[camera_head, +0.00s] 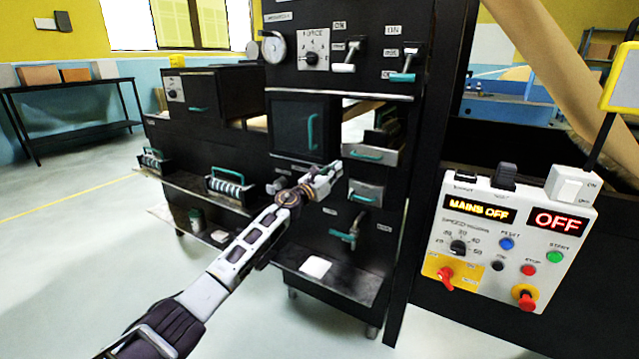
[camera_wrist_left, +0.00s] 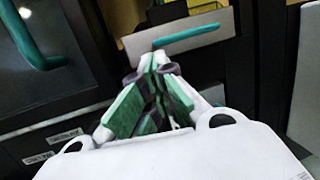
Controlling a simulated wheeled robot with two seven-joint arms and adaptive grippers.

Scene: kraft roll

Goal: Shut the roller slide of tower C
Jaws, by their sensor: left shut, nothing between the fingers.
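A metal-fronted slide (camera_head: 384,157) with a teal bar handle juts out of the black tower, right of a dark glazed door. It stands partly pulled out, and its open top shows. No readable label tells which tower is C. My left gripper (camera_head: 332,174) is just left of and below this slide front, its jaws shut and empty. In the left wrist view the shut fingertips (camera_wrist_left: 156,62) point at the lower part of the slide front (camera_wrist_left: 215,27), below its handle. I cannot tell whether they touch it. My right gripper is not in view.
A second teal-handled front (camera_head: 367,188) is directly below. Striped rollers (camera_head: 229,184) sit on lower units at left. A control panel (camera_head: 510,240) reading MAINS OFF stands at right. Floor at left is clear.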

